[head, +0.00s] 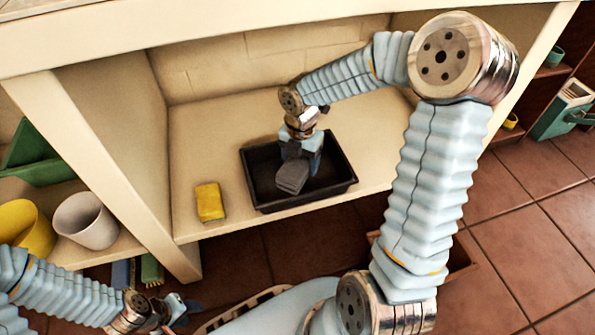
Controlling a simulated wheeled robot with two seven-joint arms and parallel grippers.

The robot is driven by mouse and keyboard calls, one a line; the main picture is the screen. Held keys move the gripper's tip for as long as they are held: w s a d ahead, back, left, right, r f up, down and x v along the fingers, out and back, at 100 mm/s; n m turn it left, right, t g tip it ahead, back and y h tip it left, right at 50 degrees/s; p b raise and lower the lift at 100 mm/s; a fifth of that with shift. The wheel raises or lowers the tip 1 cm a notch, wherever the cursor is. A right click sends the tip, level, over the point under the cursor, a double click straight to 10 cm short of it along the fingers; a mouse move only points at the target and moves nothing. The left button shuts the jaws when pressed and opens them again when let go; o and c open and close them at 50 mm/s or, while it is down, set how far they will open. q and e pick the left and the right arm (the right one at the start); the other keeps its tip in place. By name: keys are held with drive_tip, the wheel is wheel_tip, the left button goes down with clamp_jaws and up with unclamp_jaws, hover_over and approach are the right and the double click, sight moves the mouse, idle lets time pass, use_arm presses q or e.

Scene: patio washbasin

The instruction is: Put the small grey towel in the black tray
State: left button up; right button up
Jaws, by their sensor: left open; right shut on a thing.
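The black tray (340,184) sits on the cream shelf, near its front edge. The small grey towel (292,177) is a folded dark grey piece inside the tray's outline, below my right gripper. My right gripper (300,158) reaches down over the tray and is shut on the towel. I cannot tell whether the towel touches the tray floor. My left gripper (178,311) is low at the bottom left, in front of the shelf and away from the tray; it is open, with no object seen in it.
A yellow sponge (209,202) lies on the shelf left of the tray. A white cup (86,221), a yellow pot (28,232) and a green container (42,160) stand in the left compartment. Upright partitions bound the shelf. The shelf behind the sponge is clear.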

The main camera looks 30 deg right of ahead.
drive_tip(key=shift+w+d+f, duration=0.15)
drive_tip(key=shift+w+f, duration=0.6)
drive_tip(key=shift+f, duration=0.2)
drive_tip(key=shift+w+f+b, duration=0.15)
drive_tip(key=shift+f+b, duration=0.2)
drive_tip(key=shift+f, duration=0.55)
drive_tip(key=shift+w+f+b, duration=0.15)
drive_tip(key=shift+f+b, duration=0.2)
drive_tip(key=shift+f, duration=0.55)
drive_tip(key=shift+f, duration=0.1)
drive_tip(key=o, duration=1.2)
drive_tip(key=shift+f, duration=0.1)
drive_tip(key=shift+c, duration=0.2)
wheel_tip(320, 180, up, 8)
drive_tip(key=shift+f+p, duration=0.1)
drive_tip(key=shift+p, duration=1.1)
